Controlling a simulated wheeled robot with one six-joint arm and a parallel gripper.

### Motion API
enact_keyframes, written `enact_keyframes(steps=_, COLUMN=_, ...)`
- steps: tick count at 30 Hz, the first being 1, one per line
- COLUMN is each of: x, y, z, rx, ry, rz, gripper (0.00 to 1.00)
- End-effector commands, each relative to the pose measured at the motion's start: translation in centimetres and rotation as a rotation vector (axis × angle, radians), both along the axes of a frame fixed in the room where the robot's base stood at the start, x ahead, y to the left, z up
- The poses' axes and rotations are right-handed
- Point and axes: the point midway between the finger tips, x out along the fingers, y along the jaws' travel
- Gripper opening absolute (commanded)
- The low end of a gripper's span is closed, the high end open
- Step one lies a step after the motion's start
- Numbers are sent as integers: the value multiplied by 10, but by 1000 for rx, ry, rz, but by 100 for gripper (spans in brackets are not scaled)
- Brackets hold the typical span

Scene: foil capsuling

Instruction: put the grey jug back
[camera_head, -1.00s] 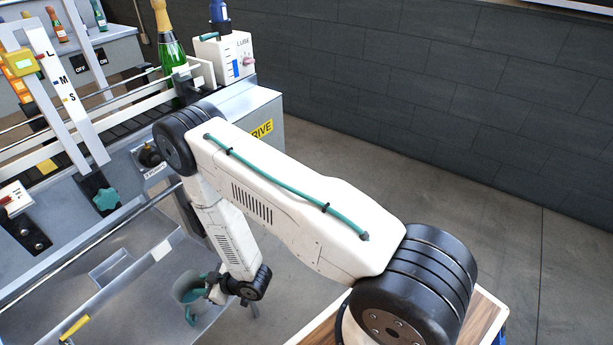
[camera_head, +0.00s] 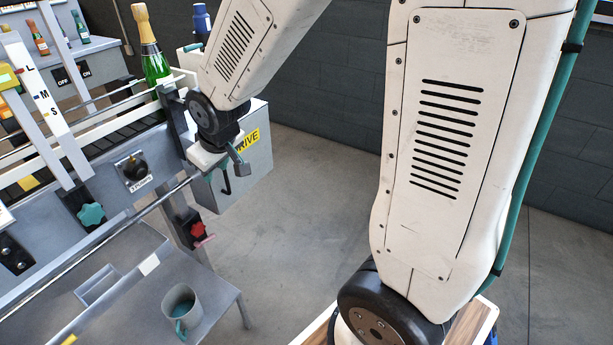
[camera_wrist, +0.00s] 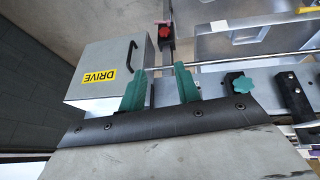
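The grey jug (camera_head: 181,311) stands upright on the grey lower shelf (camera_head: 145,318) of the machine in the head view. Its teal handle faces the front, and its inside looks teal. My gripper (camera_head: 224,176) is well above and to the right of the jug, in front of the drive box, and does not touch the jug. In the wrist view its two green fingers (camera_wrist: 160,89) are apart with nothing between them. The jug is not clearly seen in the wrist view.
The drive box (camera_wrist: 106,73) with a black handle is close to my gripper. A red knob (camera_head: 196,230) sits on a post below it. A green bottle (camera_head: 151,58) stands on the conveyor. A teal star knob (camera_head: 91,213) is on the machine front. Open floor lies to the right.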

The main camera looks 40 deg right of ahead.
Motion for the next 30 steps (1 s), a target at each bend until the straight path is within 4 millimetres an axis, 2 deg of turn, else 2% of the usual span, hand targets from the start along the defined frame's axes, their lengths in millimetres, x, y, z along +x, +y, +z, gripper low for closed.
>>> enact_keyframes(steps=1, x=-20, y=-7, z=21, rx=1, ry=15, rz=-29, gripper=33)
enact_keyframes(steps=6, x=-96, y=-23, z=68, rx=17, ry=116, rz=-124, gripper=33)
enact_keyframes(steps=12, x=-190, y=-31, z=102, rx=49, ry=231, rz=-213, gripper=33)
enact_keyframes(steps=15, x=-226, y=-31, z=111, rx=64, ry=278, rz=-240, gripper=33)
enact_keyframes(steps=18, x=-251, y=-31, z=115, rx=74, ry=311, rz=-257, gripper=33)
enact_keyframes(steps=21, x=-263, y=-30, z=117, rx=79, ry=330, rz=-266, gripper=33)
enact_keyframes(steps=30, x=-267, y=-30, z=117, rx=79, ry=337, rz=-267, gripper=33)
